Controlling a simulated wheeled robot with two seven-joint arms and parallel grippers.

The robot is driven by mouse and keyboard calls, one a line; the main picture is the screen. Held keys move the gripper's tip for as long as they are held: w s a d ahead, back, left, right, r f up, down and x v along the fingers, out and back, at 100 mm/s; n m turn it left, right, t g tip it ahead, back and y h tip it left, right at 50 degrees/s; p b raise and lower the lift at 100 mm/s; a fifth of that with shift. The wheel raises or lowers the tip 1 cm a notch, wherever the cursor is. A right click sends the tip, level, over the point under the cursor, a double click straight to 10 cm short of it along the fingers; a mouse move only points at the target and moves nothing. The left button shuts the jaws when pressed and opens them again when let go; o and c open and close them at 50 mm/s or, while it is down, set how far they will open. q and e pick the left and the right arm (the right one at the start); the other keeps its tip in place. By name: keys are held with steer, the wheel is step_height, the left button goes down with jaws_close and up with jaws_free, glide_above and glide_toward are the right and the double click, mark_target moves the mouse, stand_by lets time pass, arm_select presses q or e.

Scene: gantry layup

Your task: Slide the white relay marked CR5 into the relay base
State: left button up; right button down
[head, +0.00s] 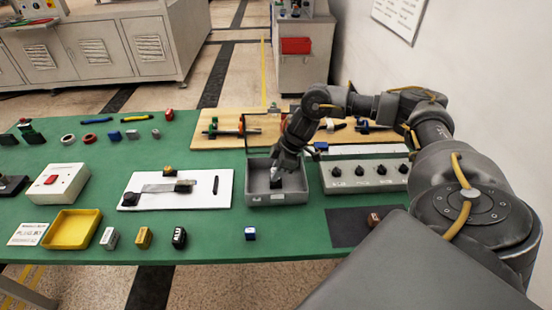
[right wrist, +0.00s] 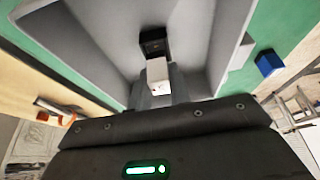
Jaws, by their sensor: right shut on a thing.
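My right gripper (head: 281,166) reaches down into the grey open tray (head: 268,200) and is shut on a small white block, the white relay (right wrist: 157,70). Its marking cannot be read from here. A black block (head: 275,183), which looks like the relay base, stands in the tray right by the gripper. In the right wrist view the black block (right wrist: 152,40) appears just beyond the relay. I cannot tell whether the two touch or the relay sits in it. My left gripper is not in view.
A grey box with several black knobs (head: 365,185) stands close right of the tray. A white board (head: 215,203) with a metal bar lies to its left. A blue-and-white cube (head: 250,234) is in front. A wooden board (head: 205,143) with tools lies behind.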

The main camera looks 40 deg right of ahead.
steer(key=shift+f+b, duration=0.4)
steer(key=shift+f, duration=0.45)
steer(key=c, duration=1.2)
jaws_free()
steer(key=v, duration=1)
steer(key=shift+r+b, duration=0.3)
steer(key=shift+r, duration=0.1)
steer(key=shift+d, duration=0.1)
